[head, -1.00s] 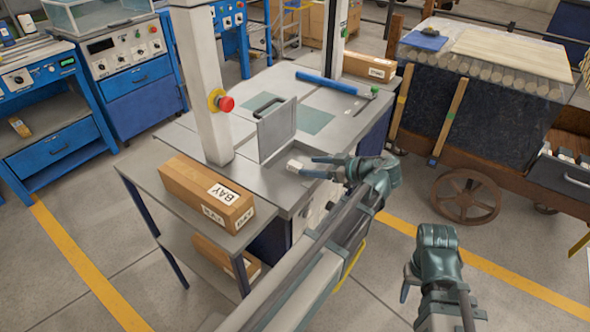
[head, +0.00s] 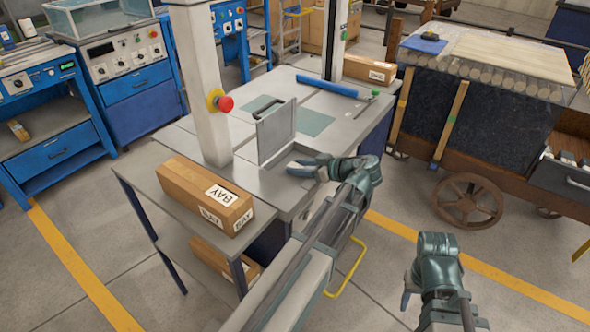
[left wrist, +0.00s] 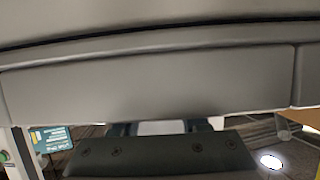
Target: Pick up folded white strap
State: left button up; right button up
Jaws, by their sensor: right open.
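My left gripper (head: 303,169) is at the front edge of the grey machine table (head: 262,186), beside the upright grey plate. In the left wrist view a plain white piece (left wrist: 161,128), likely the folded white strap, shows between its two dark fingers (left wrist: 163,127). It fills the gap between them, but I cannot tell whether they grip it. Most of it is hidden behind the dark gripper body. In the head view the strap is not clearly visible. My right gripper (head: 408,288) is open and empty over the floor at the lower right.
An upright grey plate (head: 277,133) with a black handle stands close to the left gripper. A cardboard box (head: 205,195) lies on the side shelf to the left. A post with a red button (head: 224,103) rises behind it. A wheeled cart (head: 490,120) stands right.

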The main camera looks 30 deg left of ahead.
pick_arm(q)
grip_shut()
jog(key=shift+r, duration=0.15)
notch_tip(320, 180, up, 10)
jog(key=p, duration=1)
